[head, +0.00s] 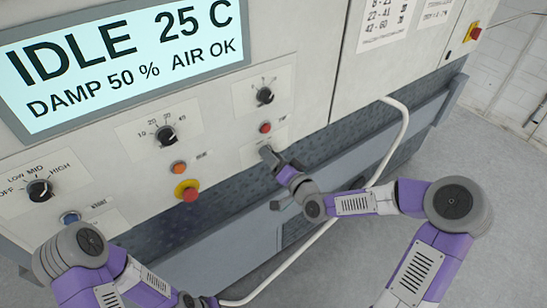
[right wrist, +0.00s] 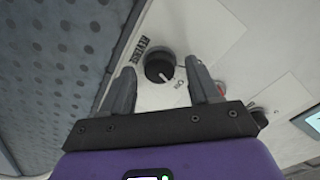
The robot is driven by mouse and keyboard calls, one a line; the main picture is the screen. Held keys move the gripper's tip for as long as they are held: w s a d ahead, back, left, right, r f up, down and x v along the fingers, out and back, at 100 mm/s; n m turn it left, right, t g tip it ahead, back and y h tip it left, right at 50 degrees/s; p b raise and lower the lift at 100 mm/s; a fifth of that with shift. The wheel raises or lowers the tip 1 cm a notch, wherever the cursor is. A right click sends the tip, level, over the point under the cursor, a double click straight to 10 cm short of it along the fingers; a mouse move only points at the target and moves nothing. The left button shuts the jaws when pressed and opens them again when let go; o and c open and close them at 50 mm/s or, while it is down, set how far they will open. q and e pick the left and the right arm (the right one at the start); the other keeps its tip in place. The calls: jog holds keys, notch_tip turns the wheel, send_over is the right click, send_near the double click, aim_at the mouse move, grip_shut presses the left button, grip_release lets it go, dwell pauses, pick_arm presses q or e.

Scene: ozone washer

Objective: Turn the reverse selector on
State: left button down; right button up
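My right gripper (right wrist: 162,72) is open, with one finger on each side of this selector. I cannot tell whether the fingers touch it.
A red button (head: 265,127) and a black dial (head: 264,96) sit just above the right gripper. Another dial (head: 165,134), an orange button (head: 179,167) and a red emergency stop (head: 188,191) are to the left. A white hose (head: 399,140) runs behind my right arm.

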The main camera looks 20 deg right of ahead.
jog(key=v, duration=0.7)
jog(key=shift+s, duration=0.3)
jog(key=shift+d, duration=0.1)
jog(key=s+a+f+g+b, duration=0.2)
jog(key=a+f+g+b, duration=0.15)
jog(key=f, duration=0.95)
jog(key=s+a+f+g+b, duration=0.2)
jog(key=f+g+b, duration=0.2)
jog(key=f, duration=0.9)
jog(key=s+a+f+n+g+b, duration=0.1)
jog(key=s+f+g+b, duration=0.2)
jog(key=s+f, duration=0.5)
jog(key=s+a+f+n+g+h+b, duration=0.1)
jog(key=s+f+g, duration=0.5)
jog(key=f, duration=0.9)
jog(key=s+a+n+b, duration=0.1)
jog(key=s+b, duration=0.1)
jog(key=s, duration=0.1)
jog(key=shift+h, duration=0.3)
